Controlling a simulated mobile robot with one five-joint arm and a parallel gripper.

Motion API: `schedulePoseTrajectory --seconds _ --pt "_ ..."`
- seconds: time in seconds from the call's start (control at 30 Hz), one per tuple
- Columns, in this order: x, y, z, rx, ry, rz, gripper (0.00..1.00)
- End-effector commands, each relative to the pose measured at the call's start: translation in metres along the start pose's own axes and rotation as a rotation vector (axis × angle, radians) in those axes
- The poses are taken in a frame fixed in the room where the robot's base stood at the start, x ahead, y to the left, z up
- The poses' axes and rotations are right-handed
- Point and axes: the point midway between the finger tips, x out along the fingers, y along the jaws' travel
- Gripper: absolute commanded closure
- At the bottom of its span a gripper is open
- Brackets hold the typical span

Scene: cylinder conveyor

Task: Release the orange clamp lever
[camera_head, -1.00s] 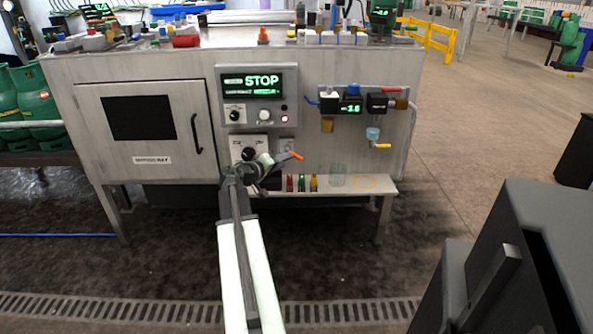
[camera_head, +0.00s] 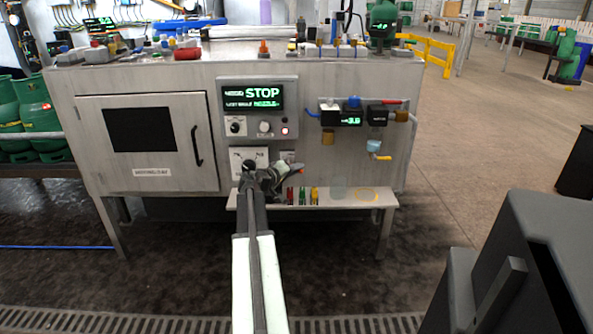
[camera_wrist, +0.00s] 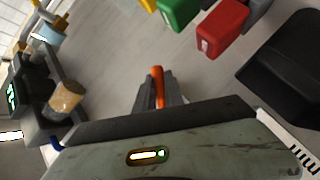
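The orange clamp lever (camera_wrist: 158,88) is a slim upright piece in the middle of the wrist view. The grey fingers of my gripper (camera_wrist: 160,98) stand close on both sides of it and look shut on it. The clamp that the lever belongs to is hidden behind my gripper.
Valves and gauges (camera_head: 352,116) are to the right. Another orange piece (camera_head: 263,48) stands on the bench top. The panel reads STOP.

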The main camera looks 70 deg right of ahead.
Motion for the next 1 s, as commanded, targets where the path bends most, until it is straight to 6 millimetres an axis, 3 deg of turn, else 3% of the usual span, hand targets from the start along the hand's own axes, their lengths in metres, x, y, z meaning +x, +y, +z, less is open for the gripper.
schedulePoseTrajectory --seconds 0.43,1.0 --pt "0.001 0.0 0.002 -0.046 0.01 0.04 1.0" --pt "0.001 0.014 -0.001 -0.334 0.082 0.279 1.0"
